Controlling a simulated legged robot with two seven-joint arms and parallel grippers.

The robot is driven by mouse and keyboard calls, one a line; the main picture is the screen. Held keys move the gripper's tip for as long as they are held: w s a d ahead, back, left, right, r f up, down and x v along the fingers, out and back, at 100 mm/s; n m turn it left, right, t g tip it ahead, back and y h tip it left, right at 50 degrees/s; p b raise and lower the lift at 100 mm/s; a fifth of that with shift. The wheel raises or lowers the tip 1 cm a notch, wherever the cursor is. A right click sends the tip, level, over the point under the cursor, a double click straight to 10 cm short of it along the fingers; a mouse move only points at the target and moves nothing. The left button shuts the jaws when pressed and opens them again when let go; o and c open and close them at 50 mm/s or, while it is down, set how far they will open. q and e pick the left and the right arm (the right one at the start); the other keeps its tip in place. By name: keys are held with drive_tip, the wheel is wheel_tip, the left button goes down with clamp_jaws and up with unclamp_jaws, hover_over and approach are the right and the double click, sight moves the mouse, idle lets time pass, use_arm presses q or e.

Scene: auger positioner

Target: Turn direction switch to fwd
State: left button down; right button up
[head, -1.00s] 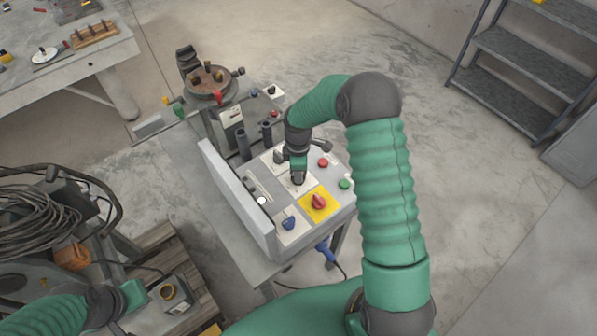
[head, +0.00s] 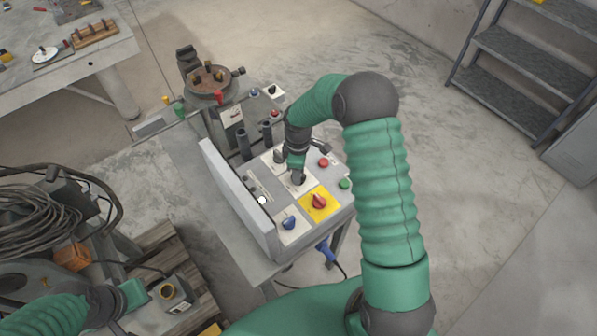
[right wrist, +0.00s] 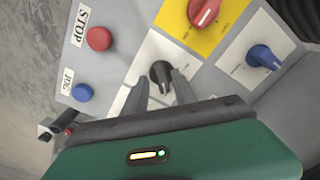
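The black direction switch (right wrist: 160,74) is a knob on a white plate in the right wrist view. Its pointer is aimed toward the lower part of that picture. In the head view the knob is mostly hidden by my right gripper (head: 298,180). In the right wrist view that gripper (right wrist: 159,84) has one finger on each side of the knob, with a gap that looks visible beside it. Contact is not clear. The plate's lettering is too small to read. My left gripper (head: 133,294) is at the lower left of the head view, fingers not clear.
Close by on the panel are a red selector (right wrist: 205,12) on yellow, a blue selector (right wrist: 263,57), a red STOP button (right wrist: 98,38) and a blue JOG button (right wrist: 82,92). A raised grey wall (head: 236,196) borders the left.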

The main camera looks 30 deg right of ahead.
idle(0.3)
wheel_tip(320, 180, up, 17)
drive_tip(key=b, duration=0.1)
drive_tip(key=shift+f, duration=0.2)
idle(0.3)
